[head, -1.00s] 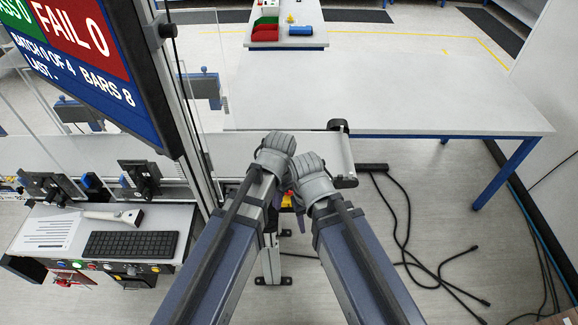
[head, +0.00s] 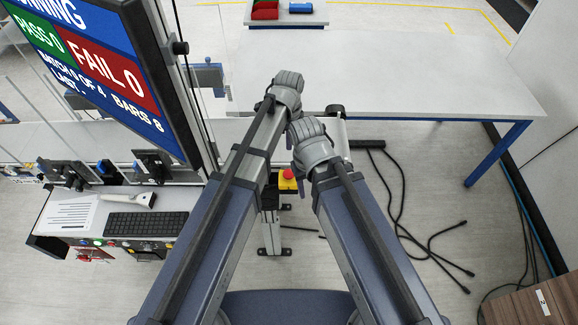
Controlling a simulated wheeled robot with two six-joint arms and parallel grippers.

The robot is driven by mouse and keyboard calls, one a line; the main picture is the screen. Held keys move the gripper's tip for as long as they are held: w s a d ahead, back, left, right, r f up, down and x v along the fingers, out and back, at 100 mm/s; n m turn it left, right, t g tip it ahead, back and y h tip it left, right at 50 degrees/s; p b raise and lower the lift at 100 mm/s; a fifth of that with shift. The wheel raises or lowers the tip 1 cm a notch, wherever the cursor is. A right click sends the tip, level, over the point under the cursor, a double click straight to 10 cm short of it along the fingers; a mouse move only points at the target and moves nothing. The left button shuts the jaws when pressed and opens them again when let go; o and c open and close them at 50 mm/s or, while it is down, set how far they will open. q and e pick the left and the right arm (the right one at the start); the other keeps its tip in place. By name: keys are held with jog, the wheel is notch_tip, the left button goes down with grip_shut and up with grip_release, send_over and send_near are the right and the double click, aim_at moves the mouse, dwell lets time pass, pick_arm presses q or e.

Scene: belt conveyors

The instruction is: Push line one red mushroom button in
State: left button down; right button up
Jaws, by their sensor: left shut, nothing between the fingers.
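A red mushroom button (head: 288,174) sits on a yellow box (head: 288,185) below the end of the conveyor, between my two forearms. My left gripper (head: 270,196) shows only in part as a dark shape beside my left forearm, just left of the yellow box. It is shut and empty. I cannot tell whether it touches the box. The button's top is visible and the forearms frame it closely. My right gripper is hidden behind my right arm.
A white table (head: 400,75) with blue legs stands beyond the belt end. A screen (head: 95,75) and post rise at left. A desk with a keyboard (head: 146,224) stands lower left. Black cables (head: 400,210) lie on the floor at right.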

aim_at(289, 173)
pick_arm(q)
jog(key=shift+f, duration=0.15)
notch_tip(289, 173, down, 14)
jog(key=b, duration=1.4)
